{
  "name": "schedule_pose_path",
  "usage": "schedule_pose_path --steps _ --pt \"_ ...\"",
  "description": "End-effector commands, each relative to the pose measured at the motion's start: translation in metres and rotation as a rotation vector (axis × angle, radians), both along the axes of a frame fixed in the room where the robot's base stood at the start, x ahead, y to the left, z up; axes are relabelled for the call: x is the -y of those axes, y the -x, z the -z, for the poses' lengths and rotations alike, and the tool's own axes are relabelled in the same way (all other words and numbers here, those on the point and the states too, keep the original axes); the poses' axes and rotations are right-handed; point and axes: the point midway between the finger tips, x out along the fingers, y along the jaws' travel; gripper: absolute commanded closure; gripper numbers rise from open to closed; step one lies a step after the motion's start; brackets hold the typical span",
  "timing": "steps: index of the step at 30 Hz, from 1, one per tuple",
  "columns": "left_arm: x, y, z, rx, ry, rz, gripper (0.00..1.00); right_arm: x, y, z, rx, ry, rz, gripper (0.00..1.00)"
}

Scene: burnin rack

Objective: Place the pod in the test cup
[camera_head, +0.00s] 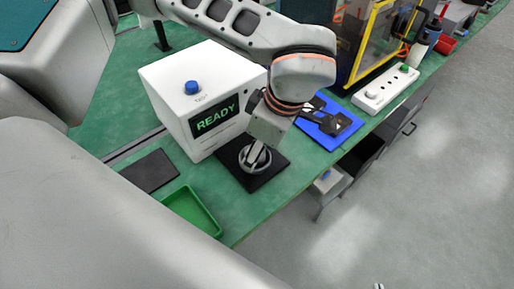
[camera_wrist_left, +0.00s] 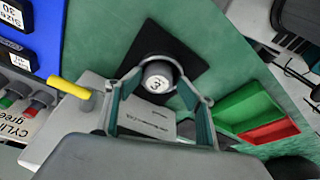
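The pod (camera_wrist_left: 158,84), a small round body with a pale, marked top, stands upright within a dark grey ring (camera_wrist_left: 152,62), which looks like the test cup. It stands on a black square pad in front of the white tester. My left gripper (camera_wrist_left: 162,78) is directly above, its two fingers apart and down on either side of the pod. In the head view the left gripper (camera_head: 256,160) hides most of the ring and pod. I cannot tell whether the fingertips touch the pod. My right gripper is not in view.
The white tester (camera_head: 205,95) has a blue TEST button (camera_head: 192,87) and a screen (camera_head: 214,117) reading READY. A green tray (camera_head: 190,208) and a dark pad (camera_head: 150,171) are nearby. A blue mat (camera_head: 335,138) with black items lies right. A power strip (camera_head: 385,92) stands behind.

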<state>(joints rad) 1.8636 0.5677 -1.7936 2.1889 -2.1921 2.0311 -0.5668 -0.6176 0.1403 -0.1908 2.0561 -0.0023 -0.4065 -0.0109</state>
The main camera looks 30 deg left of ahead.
Motion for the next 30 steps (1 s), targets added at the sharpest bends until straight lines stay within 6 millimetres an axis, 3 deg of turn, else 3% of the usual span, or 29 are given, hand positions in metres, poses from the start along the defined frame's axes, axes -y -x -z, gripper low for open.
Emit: schedule_pose_path --steps 8,21,30 --pt "0.004 -0.002 -0.027 0.006 0.0 0.0 0.51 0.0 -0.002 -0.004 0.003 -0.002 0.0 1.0" --pt "0.027 -0.002 -0.111 0.006 0.0 -0.002 0.51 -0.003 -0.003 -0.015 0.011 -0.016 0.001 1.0" --pt "0.032 -0.002 -0.129 0.002 0.001 0.0 0.51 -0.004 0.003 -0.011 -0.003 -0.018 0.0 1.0"
